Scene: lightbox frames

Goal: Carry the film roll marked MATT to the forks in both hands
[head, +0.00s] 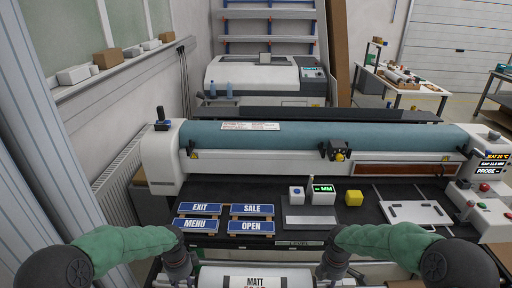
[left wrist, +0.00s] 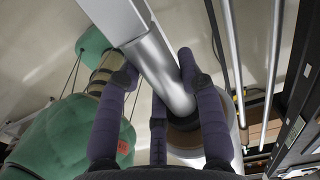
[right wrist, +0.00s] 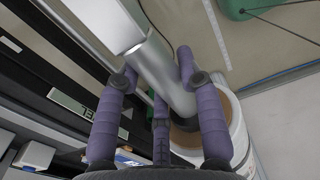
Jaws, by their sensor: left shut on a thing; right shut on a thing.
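The white film roll (head: 255,281) marked MATT lies crosswise at the bottom centre of the head view, cut off by the picture edge. My left gripper (head: 184,270) is at its left end and my right gripper (head: 332,268) at its right end. In the left wrist view, purple fingers (left wrist: 157,68) flank a silver tube (left wrist: 160,80) by the roll's brown core and white edge (left wrist: 236,140). The right wrist view shows the same: fingers (right wrist: 157,66), tube (right wrist: 160,80), white roll edge (right wrist: 240,130). Finger contact is partly hidden. I cannot make out the forks for certain.
A long machine with a teal roller (head: 350,136) and dark bed stands just ahead. A radiator (head: 118,185) is at left.

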